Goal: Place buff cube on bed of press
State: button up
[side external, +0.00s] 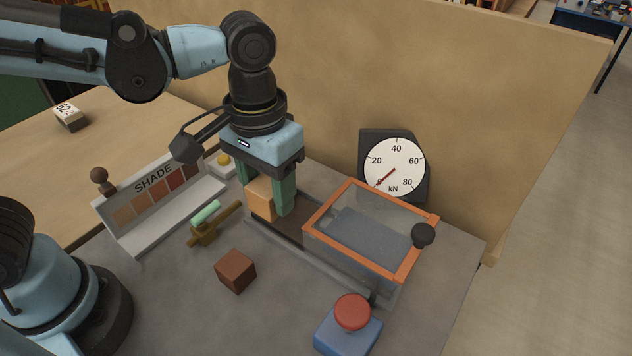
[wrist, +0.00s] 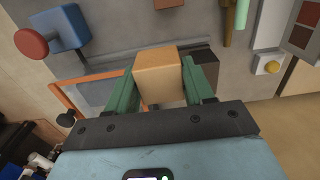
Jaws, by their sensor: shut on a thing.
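My gripper (side external: 270,200) is shut on the buff cube (side external: 260,198), with a green finger on either side of it. In the wrist view the cube (wrist: 160,77) sits between the fingertips. The press has an orange-framed clear guard (side external: 322,213) with a dark knob, right of my gripper. A flat grey slab (side external: 365,236) shows inside the guard. A dark flat strip (side external: 288,232) lies just below and right of the cube, left of the guard; it also shows in the wrist view (wrist: 205,60). I cannot tell whether the cube touches it.
A dark brown cube (side external: 235,270) lies on the grey bench in front. A red button on a blue box (side external: 349,330) stands at the front right. A brass piece with a green bar (side external: 208,222) and a shade board (side external: 160,205) are left. A gauge (side external: 394,165) stands behind the guard.

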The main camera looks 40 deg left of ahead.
send_over(282, 310)
notch_tip(282, 310, down, 3)
jog(key=shift+r, duration=0.15)
jog(key=shift+f, duration=4.8)
jog(key=shift+f, duration=0.2)
jog(key=o, duration=1.1)
jog(key=shift+o, duration=0.2)
jog(key=shift+r, duration=0.1)
